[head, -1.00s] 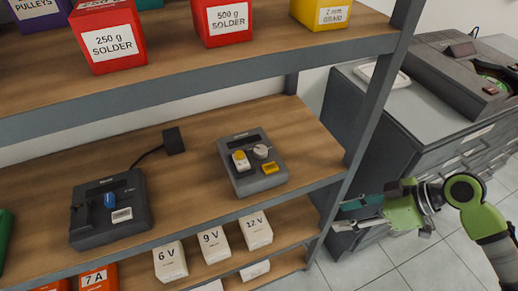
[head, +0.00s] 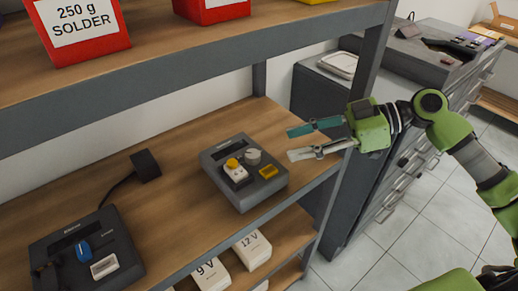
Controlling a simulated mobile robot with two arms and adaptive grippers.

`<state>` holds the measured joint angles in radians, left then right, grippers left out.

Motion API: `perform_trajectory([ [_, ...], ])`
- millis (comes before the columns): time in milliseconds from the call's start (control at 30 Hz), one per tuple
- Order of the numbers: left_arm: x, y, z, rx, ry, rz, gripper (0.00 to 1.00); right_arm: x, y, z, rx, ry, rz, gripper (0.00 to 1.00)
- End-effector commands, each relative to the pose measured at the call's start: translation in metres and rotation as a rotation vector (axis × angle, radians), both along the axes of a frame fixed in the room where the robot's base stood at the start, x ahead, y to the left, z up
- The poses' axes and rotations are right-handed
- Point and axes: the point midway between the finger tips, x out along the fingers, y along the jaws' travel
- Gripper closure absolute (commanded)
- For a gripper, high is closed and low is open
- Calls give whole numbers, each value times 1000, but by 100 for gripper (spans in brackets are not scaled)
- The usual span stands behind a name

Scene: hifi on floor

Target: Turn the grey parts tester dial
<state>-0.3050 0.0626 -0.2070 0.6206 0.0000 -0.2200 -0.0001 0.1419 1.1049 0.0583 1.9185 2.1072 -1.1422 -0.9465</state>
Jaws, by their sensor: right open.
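The grey parts tester (head: 242,172) sits on the middle wooden shelf. On its top are a light grey dial (head: 253,156), a white block with a yellow round top (head: 235,170) and a yellow piece (head: 268,172). My right gripper (head: 291,144) is open and empty, its two fingers pointing left. In the picture the fingertips lie just right of the dial, apart from it; the exact height gap is hard to judge. My left gripper is not in view.
A second dark device (head: 90,250) with a blue knob stands at the left of the shelf, with a black adapter (head: 145,165) behind it. The shelf's right upright (head: 355,130) is close to my right arm. Red solder boxes (head: 80,28) are above; white boxes (head: 252,248) are below.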

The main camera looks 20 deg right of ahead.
Motion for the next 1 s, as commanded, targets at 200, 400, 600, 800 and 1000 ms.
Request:
perform_trajectory([
  [200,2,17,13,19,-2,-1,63,11,32,-10,1,-1,4,59],
  [400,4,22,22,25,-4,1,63,22,59,-23,1,-1,3,59],
  [600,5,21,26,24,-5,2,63,29,76,-32,0,0,1,59],
  [800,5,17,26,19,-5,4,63,31,80,-36,-1,0,0,59],
  [1000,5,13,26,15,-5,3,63,31,80,-36,-1,0,0,67],
])
